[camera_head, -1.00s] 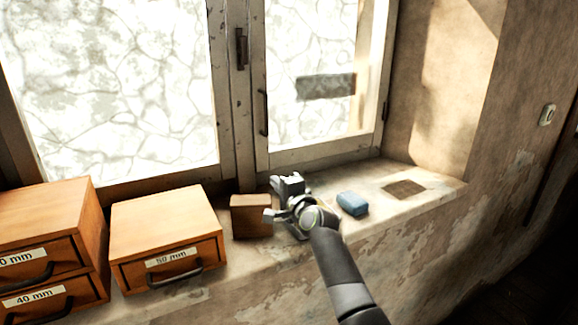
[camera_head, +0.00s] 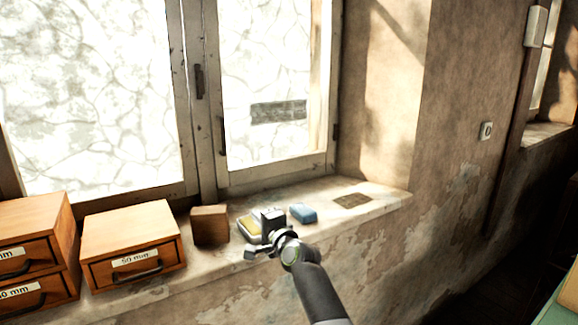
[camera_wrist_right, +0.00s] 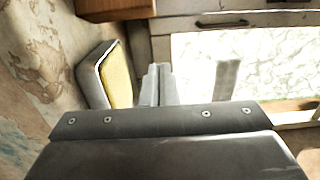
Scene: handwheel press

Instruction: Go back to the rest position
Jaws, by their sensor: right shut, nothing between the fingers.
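My right gripper (camera_head: 268,222) shows in the head view at the window sill (camera_head: 375,203), in front of a yellow-topped grey case (camera_head: 245,227) that it partly covers. In the right wrist view its fingers (camera_wrist_right: 158,84) are together with nothing between them. The yellow-topped case (camera_wrist_right: 118,75) lies to their left in that view, apart from them. My left gripper is in neither view.
A small wooden block (camera_head: 210,226), a blue block (camera_head: 303,213) and a brown patch (camera_head: 351,200) are on the sill. Wooden drawer boxes, one labelled 50 mm (camera_head: 133,250), stand at left. A wall switch (camera_head: 487,131) is at right. A green surface (camera_head: 562,308) shows at lower right.

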